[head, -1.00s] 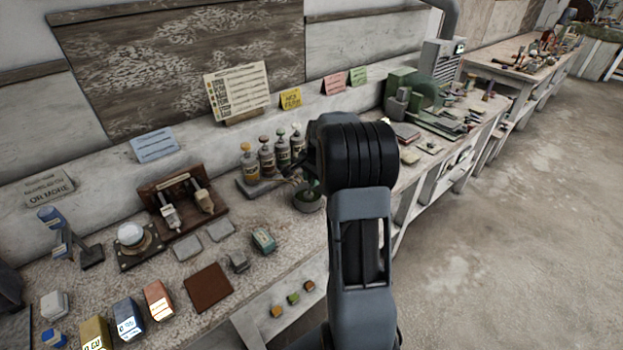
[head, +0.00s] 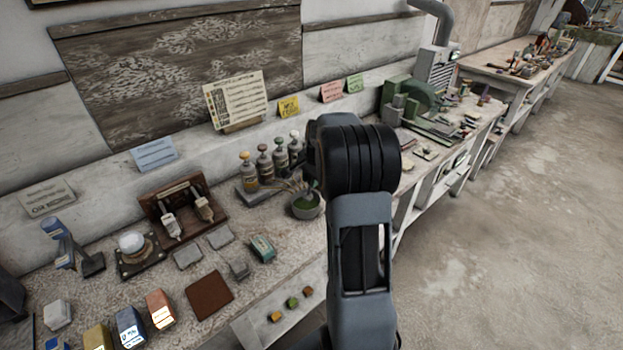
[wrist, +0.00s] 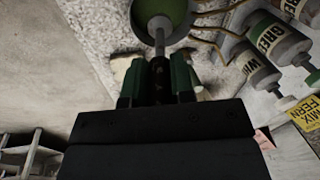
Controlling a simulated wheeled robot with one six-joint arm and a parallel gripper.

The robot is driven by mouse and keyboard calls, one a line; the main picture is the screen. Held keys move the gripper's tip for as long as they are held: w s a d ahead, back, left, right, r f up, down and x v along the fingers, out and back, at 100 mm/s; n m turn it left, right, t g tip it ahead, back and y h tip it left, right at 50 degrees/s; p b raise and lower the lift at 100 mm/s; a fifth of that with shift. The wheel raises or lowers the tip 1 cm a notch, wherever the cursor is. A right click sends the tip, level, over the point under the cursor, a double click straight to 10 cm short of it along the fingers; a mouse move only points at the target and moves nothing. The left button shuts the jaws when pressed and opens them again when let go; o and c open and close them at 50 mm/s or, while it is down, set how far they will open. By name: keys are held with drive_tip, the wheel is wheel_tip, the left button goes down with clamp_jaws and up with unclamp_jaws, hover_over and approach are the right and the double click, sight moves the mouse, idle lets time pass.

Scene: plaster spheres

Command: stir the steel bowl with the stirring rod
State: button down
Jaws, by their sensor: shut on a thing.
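The steel bowl (head: 306,212) stands on the bench just left of my arm, with green contents inside. It also shows at the top of the wrist view (wrist: 138,22), cut off by the frame edge. My gripper (wrist: 158,78), with green fingers, is shut on the stirring rod (wrist: 159,42). The pale rod points away from the fingers, and its far end overlaps the green contents. I cannot tell how deep it reaches. In the head view my arm hides most of the gripper, and a short piece of the rod (head: 311,188) shows above the bowl.
Several labelled bottles (head: 265,163) stand on a rack close behind and left of the bowl; they also show in the wrist view (wrist: 262,62). Thin brownish strands lie between bottles and bowl. A green machine (head: 415,100) stands farther right. A brown mat (head: 209,294) lies front left.

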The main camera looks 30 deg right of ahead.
drive_tip(key=shift+r, duration=0.1)
drive_tip(key=shift+r+p, duration=1.95)
drive_tip(key=shift+r, duration=0.55)
drive_tip(key=shift+f, duration=0.1)
